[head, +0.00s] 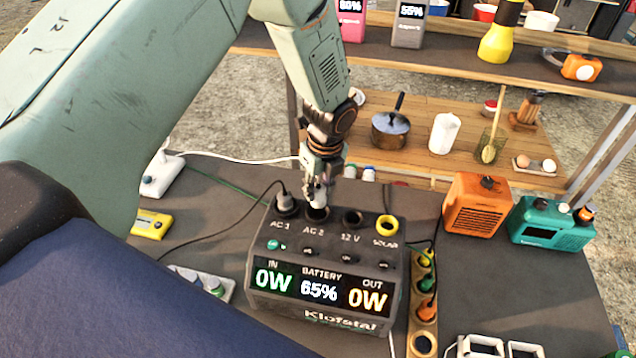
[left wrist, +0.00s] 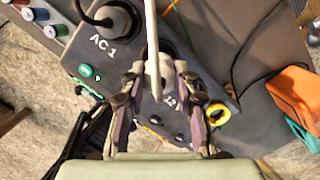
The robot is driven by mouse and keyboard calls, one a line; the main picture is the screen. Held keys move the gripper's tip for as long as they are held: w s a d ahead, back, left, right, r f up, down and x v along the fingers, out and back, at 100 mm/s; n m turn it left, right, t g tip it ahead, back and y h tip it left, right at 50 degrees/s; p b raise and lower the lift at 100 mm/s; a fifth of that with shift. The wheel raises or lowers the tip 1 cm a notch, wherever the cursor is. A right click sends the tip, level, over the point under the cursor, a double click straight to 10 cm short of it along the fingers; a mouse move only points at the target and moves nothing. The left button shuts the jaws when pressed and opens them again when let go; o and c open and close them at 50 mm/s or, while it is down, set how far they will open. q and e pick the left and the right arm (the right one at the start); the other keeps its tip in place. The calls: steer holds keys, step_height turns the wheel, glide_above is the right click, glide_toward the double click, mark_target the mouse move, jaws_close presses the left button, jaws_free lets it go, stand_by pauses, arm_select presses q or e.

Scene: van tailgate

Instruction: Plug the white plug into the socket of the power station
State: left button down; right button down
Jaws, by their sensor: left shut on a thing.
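The power station (head: 297,249) stands on the dark tabletop, its screen reading 65% and 0W in and out. Its top has sockets AC 1, AC 2, 12 V and SOLAR. A dark plug (head: 286,202) sits in AC 1. My left gripper (head: 317,186) points down over AC 2, shut on the white plug (head: 317,197). The dark ring of the AC 2 socket (head: 316,214) shows just below the plug; I cannot tell whether its tip has entered. In the left wrist view, the white plug (left wrist: 158,72) sits between the fingers and hides AC 2. My right gripper is not in view.
The white cable (head: 235,159) trails left towards a white box (head: 160,174). A yellow device (head: 150,224) lies at left. An orange box (head: 480,205) and a teal radio (head: 550,224) stand at right. A wooden strip with holes (head: 424,345) lies beside the station.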

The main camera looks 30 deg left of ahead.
mark_target(319, 198)
arm_select(q)
steer(key=shift+d+f+b, duration=0.1)
steer(key=shift+f+b, duration=0.55)
steer(key=shift+f, duration=0.25)
steer(key=shift+s+f+b, duration=0.2)
steer(key=shift+f+b, duration=0.4)
steer(key=shift+b, duration=0.25)
steer(key=shift+f, duration=0.25)
steer(key=shift+w+f, duration=0.2)
steer(key=shift+w, duration=0.05)
steer(key=shift+s, duration=0.1)
steer(key=c, duration=1.3)
jaws_free()
steer(key=shift+s+r, duration=0.15)
steer(key=o, duration=0.3)
steer(key=shift+o, duration=0.4)
steer(key=shift+w, duration=0.2)
